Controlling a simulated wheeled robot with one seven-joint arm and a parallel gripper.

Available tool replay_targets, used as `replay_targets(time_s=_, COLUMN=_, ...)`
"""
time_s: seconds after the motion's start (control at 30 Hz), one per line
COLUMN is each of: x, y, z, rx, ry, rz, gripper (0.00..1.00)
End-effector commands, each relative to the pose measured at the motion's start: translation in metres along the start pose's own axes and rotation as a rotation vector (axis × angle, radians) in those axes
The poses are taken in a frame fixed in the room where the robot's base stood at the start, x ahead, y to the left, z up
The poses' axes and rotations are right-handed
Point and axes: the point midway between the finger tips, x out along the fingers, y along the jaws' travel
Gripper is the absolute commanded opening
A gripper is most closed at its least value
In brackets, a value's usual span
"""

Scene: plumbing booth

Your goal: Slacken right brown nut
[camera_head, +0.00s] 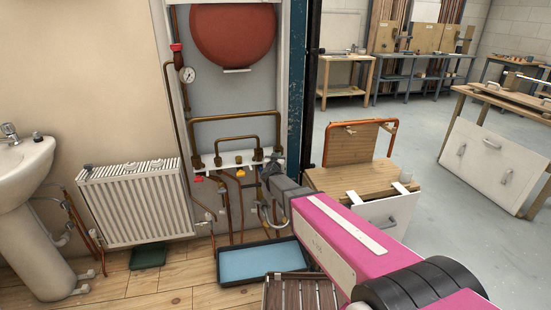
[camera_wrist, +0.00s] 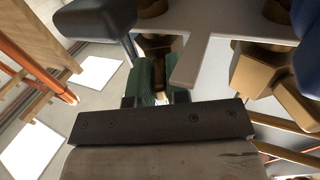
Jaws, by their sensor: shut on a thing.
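My gripper (camera_head: 270,168) is at the right end of the white manifold (camera_head: 236,158) in the head view and covers the fittings there. In the wrist view its jaws (camera_wrist: 157,82), with green inner faces, are shut on a brown part (camera_wrist: 158,68) beside the edge of a pale plate (camera_wrist: 225,65). This part appears to be the right brown nut; most of it is hidden. Another larger brown nut (camera_wrist: 262,70) stands to the right, apart from the jaws. Brown nuts also show on the manifold's left part (camera_head: 197,162).
Copper pipes (camera_head: 228,205) run below the manifold, with a red valve handle (camera_head: 198,179) to the left. A blue tray (camera_head: 262,262) lies on the floor below. A white radiator (camera_head: 137,203) stands left. A wooden bench (camera_head: 350,182) stands right of my arm.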

Motion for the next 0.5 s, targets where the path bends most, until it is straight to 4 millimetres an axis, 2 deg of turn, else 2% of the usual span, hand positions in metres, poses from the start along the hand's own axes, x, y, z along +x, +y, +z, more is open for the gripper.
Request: replay_targets(time_s=0.5, x=0.0007, y=0.0110, z=-0.0002, rx=-0.002, ry=0.000, rz=-0.204, gripper=0.00)
